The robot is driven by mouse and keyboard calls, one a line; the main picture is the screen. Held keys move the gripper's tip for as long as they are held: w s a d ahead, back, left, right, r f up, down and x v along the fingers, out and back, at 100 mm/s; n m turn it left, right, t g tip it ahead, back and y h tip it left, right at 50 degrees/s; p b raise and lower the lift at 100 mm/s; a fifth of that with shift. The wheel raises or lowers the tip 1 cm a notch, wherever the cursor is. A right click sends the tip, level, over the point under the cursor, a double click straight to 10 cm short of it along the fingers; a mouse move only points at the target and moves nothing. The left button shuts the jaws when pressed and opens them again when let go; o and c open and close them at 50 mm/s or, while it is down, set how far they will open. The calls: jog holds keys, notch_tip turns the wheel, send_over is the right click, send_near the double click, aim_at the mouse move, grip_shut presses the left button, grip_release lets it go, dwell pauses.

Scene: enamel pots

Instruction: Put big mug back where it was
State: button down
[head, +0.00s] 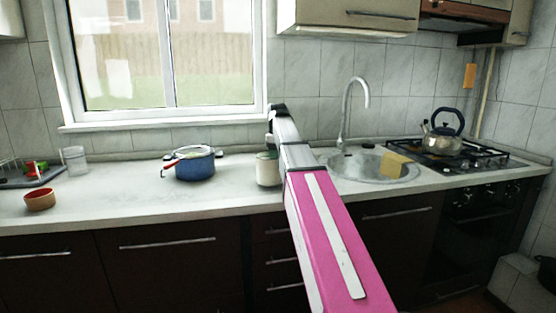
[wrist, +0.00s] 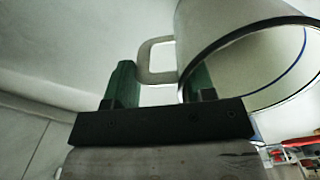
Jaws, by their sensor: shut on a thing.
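The big mug (head: 267,171) is pale with a dark rim and shows at the middle of the counter in the head view, left of the sink. The arm partly covers it. In the wrist view the mug (wrist: 225,25) fills the upper right, its open mouth facing right. Its squarish handle (wrist: 146,62) lies between the green fingers of my gripper (wrist: 160,88), which is shut on it. In the head view my gripper (head: 271,141) is small and mostly hidden by the arm. I cannot tell whether the mug's base touches the counter.
A blue pot (head: 195,166) with a red-handled utensil stands left of the mug. An orange bowl (head: 40,199), a clear glass (head: 75,160) and a dish rack (head: 30,174) are farther left. The sink (head: 350,169) and kettle (head: 443,141) are right. Counter between bowl and pot is clear.

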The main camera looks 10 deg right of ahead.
jog(key=shift+f, duration=0.75)
jog(key=shift+c, duration=2.3)
grip_release()
jog(key=shift+f, duration=0.1)
notch_tip(320, 180, up, 12)
jog(key=shift+a, duration=0.15)
